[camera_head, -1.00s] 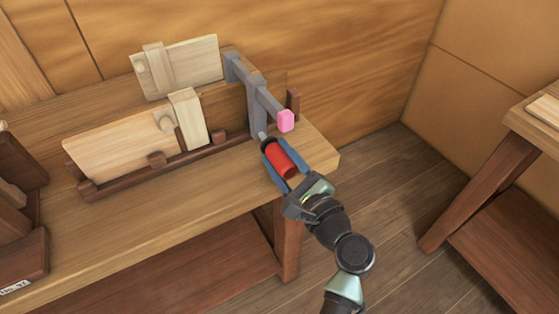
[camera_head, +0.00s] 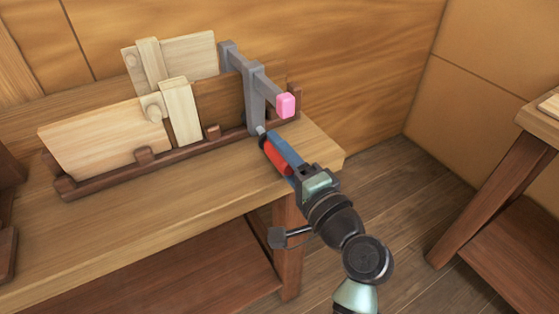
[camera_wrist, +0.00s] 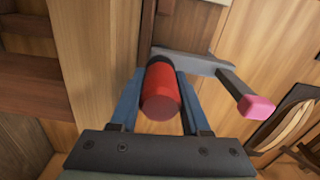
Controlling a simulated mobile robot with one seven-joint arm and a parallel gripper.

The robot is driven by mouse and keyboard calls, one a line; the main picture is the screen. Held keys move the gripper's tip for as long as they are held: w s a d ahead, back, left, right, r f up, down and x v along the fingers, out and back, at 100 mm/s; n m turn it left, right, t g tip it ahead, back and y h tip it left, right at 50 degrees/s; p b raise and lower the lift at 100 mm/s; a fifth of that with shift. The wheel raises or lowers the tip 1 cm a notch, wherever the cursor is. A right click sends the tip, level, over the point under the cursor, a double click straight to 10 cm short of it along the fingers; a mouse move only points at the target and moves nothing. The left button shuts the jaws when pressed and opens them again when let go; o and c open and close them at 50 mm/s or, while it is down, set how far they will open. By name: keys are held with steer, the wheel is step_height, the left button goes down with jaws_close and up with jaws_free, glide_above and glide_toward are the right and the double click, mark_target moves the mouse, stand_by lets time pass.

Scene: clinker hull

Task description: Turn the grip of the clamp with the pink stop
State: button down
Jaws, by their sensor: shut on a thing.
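The grey clamp (camera_head: 254,95) stands at the right end of the dark rack on the bench, its bar ending in a pink stop (camera_head: 286,105). Its red grip (camera_head: 275,157) points down toward the front right. My gripper (camera_head: 284,152) is shut on the red grip, and one blue finger hides much of it in the head view. In the wrist view the red grip (camera_wrist: 161,98) sits between both blue fingers (camera_wrist: 160,103). The pink stop (camera_wrist: 257,106) shows to its right there, clear of the fingers.
Pale wooden boards (camera_head: 105,140) with clips stand in the dark rack (camera_head: 110,177) left of the clamp. A wooden wall is close behind. The bench's right edge is near my gripper. Another table (camera_head: 500,180) stands at the right, with open floor between.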

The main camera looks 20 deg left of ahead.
steer(key=n+b, duration=0.6)
steer(key=n, duration=0.1)
steer(key=shift+f, duration=0.15)
steer(key=n+b, duration=0.3)
steer(key=shift+n, duration=0.3)
steer(key=shift+r+n+b, duration=0.25)
steer(key=shift+n+b, duration=0.7)
steer(key=shift+n, duration=0.25)
steer(key=shift+a+r, duration=0.1)
steer(key=shift+c, duration=2)
jaws_free()
